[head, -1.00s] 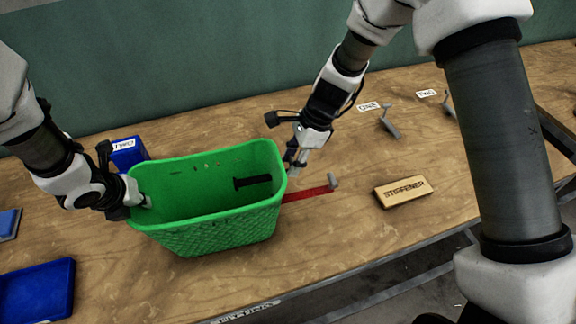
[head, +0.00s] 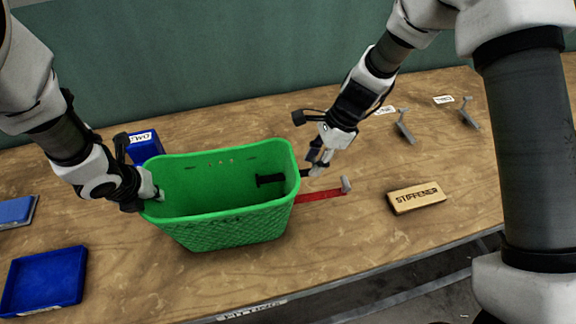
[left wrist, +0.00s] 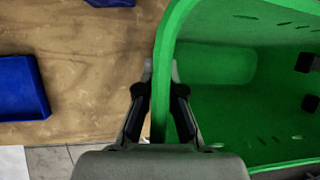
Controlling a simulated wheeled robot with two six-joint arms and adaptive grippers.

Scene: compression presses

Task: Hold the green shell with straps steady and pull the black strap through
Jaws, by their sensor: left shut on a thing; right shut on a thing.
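The green shell (head: 225,228) is a basket-like open bin standing upright on the table. My left gripper (head: 156,193) is shut on its left wall, with a finger on each side; the left wrist view also shows this grip on the shell (left wrist: 225,65). The black strap (head: 270,180) passes through the right wall, with its wider end inside the shell. My right gripper (head: 313,170) is just outside that wall, shut on the strap's outer end. The exact slot is hard to make out.
A wooden block marked STIFFENER (head: 417,198) lies to the right. Blue trays (head: 45,282) are at the left, and a blue bin (head: 146,147) stands behind the shell. Grey metal pieces (head: 404,130) lie at the back right. The table's front edge is close.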

